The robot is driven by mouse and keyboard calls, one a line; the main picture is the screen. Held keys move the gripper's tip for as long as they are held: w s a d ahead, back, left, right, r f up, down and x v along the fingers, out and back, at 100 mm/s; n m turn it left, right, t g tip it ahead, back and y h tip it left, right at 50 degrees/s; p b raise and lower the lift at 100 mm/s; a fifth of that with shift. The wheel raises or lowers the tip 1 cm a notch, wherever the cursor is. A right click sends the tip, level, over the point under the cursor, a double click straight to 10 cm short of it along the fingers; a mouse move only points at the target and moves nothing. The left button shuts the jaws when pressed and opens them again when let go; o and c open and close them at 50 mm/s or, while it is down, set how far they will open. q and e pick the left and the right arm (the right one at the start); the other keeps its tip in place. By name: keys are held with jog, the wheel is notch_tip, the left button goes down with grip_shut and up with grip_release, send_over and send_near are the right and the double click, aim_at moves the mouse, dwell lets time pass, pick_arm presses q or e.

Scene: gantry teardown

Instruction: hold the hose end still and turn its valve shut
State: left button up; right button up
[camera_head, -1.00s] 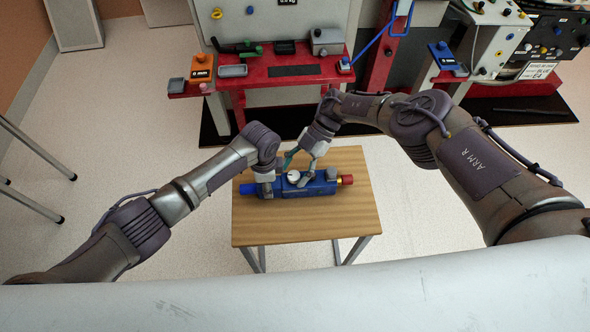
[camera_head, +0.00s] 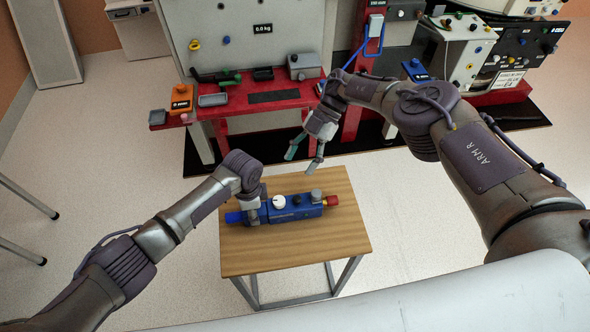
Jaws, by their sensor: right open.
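A blue valve body (camera_head: 292,212), seemingly the hose end, lies along the small wooden table. It has a white round knob (camera_head: 279,201) on top, a grey knob (camera_head: 316,195) nearer its right end and a red end piece (camera_head: 332,200). A blue stub (camera_head: 233,217) sticks out at its left. My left gripper (camera_head: 254,213) is at the left part of the body, fingers down; its grip is too small to make out. My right gripper (camera_head: 304,163) is open and empty, above and behind the body, apart from it. One of its fingers looks teal.
The wooden table (camera_head: 335,250) is otherwise bare, with free room in front of the body. Behind it stands a red bench (camera_head: 240,108) with an orange box (camera_head: 181,97), grey trays and a panel. More instrument boxes (camera_head: 465,50) stand at back right.

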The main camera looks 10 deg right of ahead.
dwell(0.3)
jog(key=s+f+m+y, duration=0.1)
jog(key=s+f+y, duration=0.1)
jog(key=s, duration=0.1)
jog(key=s+f+m+y, duration=0.1)
jog(key=s+f, duration=0.1)
jog(key=shift+s+a+m, duration=0.2)
jog(key=shift+a+m, duration=0.1)
jog(key=shift+a, duration=0.05)
jog(key=s+f+m+t+y, duration=0.2)
jog(key=s+m+y, duration=0.3)
jog(key=s+m, duration=0.15)
jog(key=s+a+r+m+t, duration=0.1)
jog(key=s+a+m+t, duration=0.1)
jog(key=a+t, duration=0.3)
jog(key=s+a+r+m+t, duration=0.1)
jog(key=s+a+m+t, duration=0.15)
jog(key=a, duration=0.45)
jog(key=m+t+h, duration=0.3)
jog(key=m+h, duration=0.1)
jog(key=h, duration=0.5)
send_near(279, 200)
jog(key=x, duration=0.9)
jog(key=shift+s, duration=0.1)
jog(key=shift+c, duration=0.3)
